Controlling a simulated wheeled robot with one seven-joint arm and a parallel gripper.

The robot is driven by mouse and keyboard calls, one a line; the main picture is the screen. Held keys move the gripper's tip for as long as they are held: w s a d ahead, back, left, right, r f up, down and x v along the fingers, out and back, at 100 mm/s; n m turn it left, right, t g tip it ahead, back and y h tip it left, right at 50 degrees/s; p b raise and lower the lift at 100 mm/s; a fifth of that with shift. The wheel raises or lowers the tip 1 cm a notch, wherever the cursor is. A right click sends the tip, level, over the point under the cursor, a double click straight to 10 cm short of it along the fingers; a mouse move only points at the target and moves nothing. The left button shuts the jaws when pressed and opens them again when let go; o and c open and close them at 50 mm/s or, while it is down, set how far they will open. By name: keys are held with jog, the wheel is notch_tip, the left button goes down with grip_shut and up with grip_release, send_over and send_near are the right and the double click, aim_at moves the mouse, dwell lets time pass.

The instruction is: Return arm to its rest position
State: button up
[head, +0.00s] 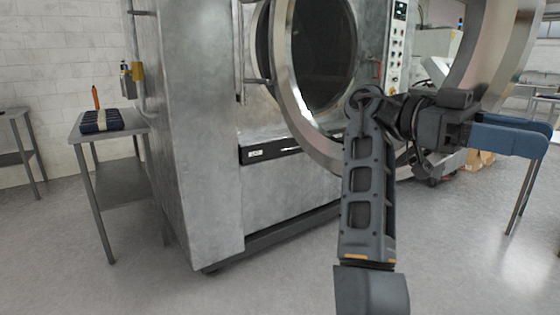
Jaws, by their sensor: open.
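My arm (368,200) rises from the lower edge of the head view and bends at an elbow in front of the washer. Its forearm points to the right. My gripper (546,137) is at the right edge, with two blue fingers spread apart. No object shows between the fingers. The gripper is in the air, to the right of the washer's round front opening.
The large grey washer (190,130) fills the middle, with a control panel (397,45). A curved metal ring (497,55) stands close above my gripper. A side table (110,135) at left holds a dark blue folded item (101,121). The front-left floor is clear.

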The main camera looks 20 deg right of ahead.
jog(key=w+d+f+n+t+h+b, duration=0.1)
jog(key=d+f+n+t+h+b, duration=0.1)
jog(key=d+f+n+t+h, duration=0.5)
jog(key=w+d+f+n+t+h+b, duration=0.15)
jog(key=d+f+n+t+h, duration=0.35)
jog(key=f+n+h, duration=0.65)
jog(key=a+f+n+t+y+b, duration=0.1)
jog(key=a+f+n+t+y, duration=0.35)
jog(key=f+n+t, duration=0.5)
jog(key=a+f+n+t+y+b, duration=0.1)
jog(key=a+f+n+t+y, duration=0.45)
jog(key=f, duration=0.65)
jog(key=s+a+f+n+t+y+b, duration=0.2)
jog(key=s+a+f+y, duration=0.2)
jog(key=s+a+y, duration=0.3)
jog(key=s+a+f+n+t+y+b, duration=0.1)
jog(key=s+a+f+n+t+y, duration=0.15)
jog(key=s+a+y, duration=0.5)
jog(key=s+a+r+m+h+b, duration=0.2)
jog(key=s+a+r+m, duration=0.3)
jog(key=s, duration=0.4)
notch_tip(320, 180, up, 13)
jog(key=a+n+p, duration=0.1)
jog(key=p, duration=1.3)
jog(key=shift+w+a+t, duration=0.2)
jog(key=shift+w+t, duration=0.15)
jog(key=shift+t, duration=0.1)
